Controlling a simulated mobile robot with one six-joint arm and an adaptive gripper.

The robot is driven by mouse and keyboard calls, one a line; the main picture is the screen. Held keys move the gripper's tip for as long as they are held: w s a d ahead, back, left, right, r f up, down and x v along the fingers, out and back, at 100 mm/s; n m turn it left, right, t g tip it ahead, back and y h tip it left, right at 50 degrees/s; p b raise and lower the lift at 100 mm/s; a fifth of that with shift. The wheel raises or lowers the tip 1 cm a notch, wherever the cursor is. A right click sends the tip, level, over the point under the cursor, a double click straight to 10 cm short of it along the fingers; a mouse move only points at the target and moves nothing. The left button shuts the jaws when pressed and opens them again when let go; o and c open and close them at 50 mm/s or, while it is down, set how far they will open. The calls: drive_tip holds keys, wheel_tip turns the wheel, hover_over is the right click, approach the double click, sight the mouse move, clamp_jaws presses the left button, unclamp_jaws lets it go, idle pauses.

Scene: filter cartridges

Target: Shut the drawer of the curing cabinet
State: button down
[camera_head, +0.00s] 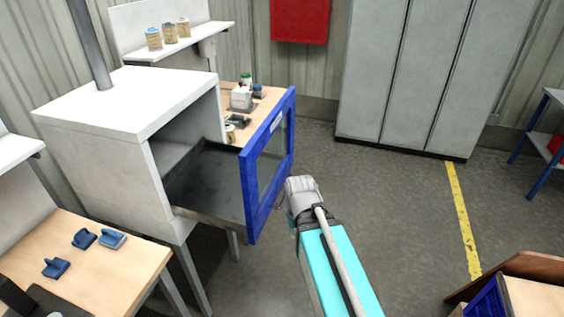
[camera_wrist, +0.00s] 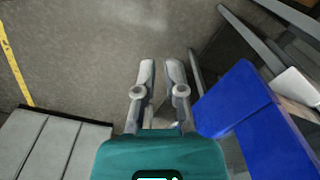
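The curing cabinet (camera_head: 130,105) is a white box on legs, open on its right side. Its drawer has a blue-framed front (camera_head: 249,195) with a window and a pale label, and stands pulled out to the right. The dark drawer interior (camera_head: 205,185) shows between the cabinet and the front. My gripper (camera_head: 300,188) is outside the drawer, just right of the blue front, seemingly apart from it. In the wrist view my gripper (camera_wrist: 161,66) points over bare floor, empty, with a narrow gap between its fingers. The blue front (camera_wrist: 235,100) lies to their right.
A wooden bench (camera_head: 100,255) with several blue parts stands at the lower left. Another bench with small containers (camera_head: 240,98) is behind the drawer. Grey lockers (camera_head: 420,80) line the back. The floor (camera_head: 390,210) right of the drawer is clear.

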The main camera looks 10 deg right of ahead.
drive_tip(key=w+d+r+m+t+y+p, duration=0.2)
drive_tip(key=w+d+r+m, duration=0.4)
drive_tip(key=w+m, duration=0.4)
drive_tip(key=w+d+r+m+t+y+p, duration=0.2)
drive_tip(key=w+d+r+m+y+p, duration=0.3)
drive_tip(key=w+r+m, duration=0.4)
drive_tip(key=w+d+m+p, duration=0.1)
drive_tip(key=w+m+p, duration=0.1)
drive_tip(key=m, duration=0.2)
drive_tip(key=shift+t+y+p, duration=0.3)
drive_tip(key=b, duration=0.7)
approach(279, 163)
drive_tip(key=shift+x, duration=3.5)
drive_tip(key=shift+d+f, duration=0.1)
drive_tip(key=shift+d, duration=0.1)
drive_tip(key=shift+w, duration=0.2)
